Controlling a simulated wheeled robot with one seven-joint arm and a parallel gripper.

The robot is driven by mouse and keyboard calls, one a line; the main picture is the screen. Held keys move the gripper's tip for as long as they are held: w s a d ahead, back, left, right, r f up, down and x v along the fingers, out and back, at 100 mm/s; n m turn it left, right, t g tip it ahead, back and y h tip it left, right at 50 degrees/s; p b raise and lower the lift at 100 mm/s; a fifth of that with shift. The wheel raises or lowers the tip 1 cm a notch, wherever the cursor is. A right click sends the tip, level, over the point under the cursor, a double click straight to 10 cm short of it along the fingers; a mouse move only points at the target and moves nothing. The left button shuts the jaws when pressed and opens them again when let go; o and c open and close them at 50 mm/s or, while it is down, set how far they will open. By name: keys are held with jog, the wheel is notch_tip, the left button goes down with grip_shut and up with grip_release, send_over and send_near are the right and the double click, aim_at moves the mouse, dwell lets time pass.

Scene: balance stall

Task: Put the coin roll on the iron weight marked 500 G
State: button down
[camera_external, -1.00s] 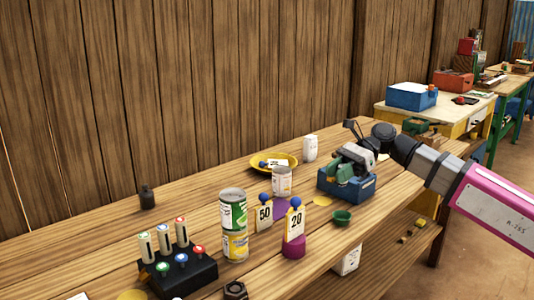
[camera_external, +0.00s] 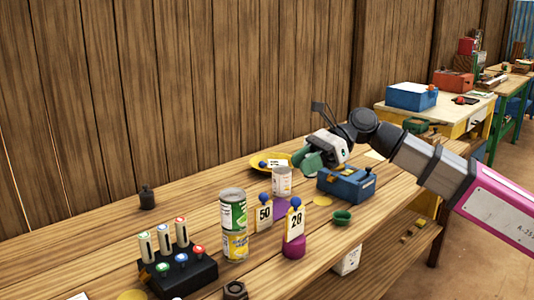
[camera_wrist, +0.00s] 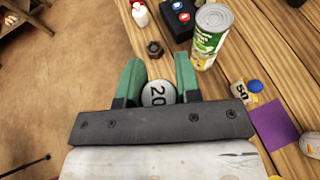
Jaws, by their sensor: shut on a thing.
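My gripper (camera_external: 310,160) has green fingers and is raised above the bench, left of the blue box. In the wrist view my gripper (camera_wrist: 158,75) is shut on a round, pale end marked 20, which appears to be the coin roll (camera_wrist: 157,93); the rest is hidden. A dark six-sided iron weight (camera_external: 235,290) lies at the bench's front edge; it also shows in the wrist view (camera_wrist: 154,48). A dark knobbed weight (camera_external: 147,199) stands near the wall. I cannot read a 500 G mark on either.
The blue box (camera_external: 346,188) is below and right of my gripper.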

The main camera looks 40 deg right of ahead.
jog(key=s+a, duration=0.4)
jog(key=a, duration=0.9)
jog(key=s+a, duration=0.5)
jog(key=a, duration=0.8)
send_over(228, 290)
jog(key=shift+m+t, duration=0.4)
notch_tip(228, 290, down, 17)
jog(key=shift+f, duration=2.05)
jog(key=c, duration=0.8)
grip_release()
jog(key=shift+f, duration=0.15)
jog(key=shift+h, duration=0.3)
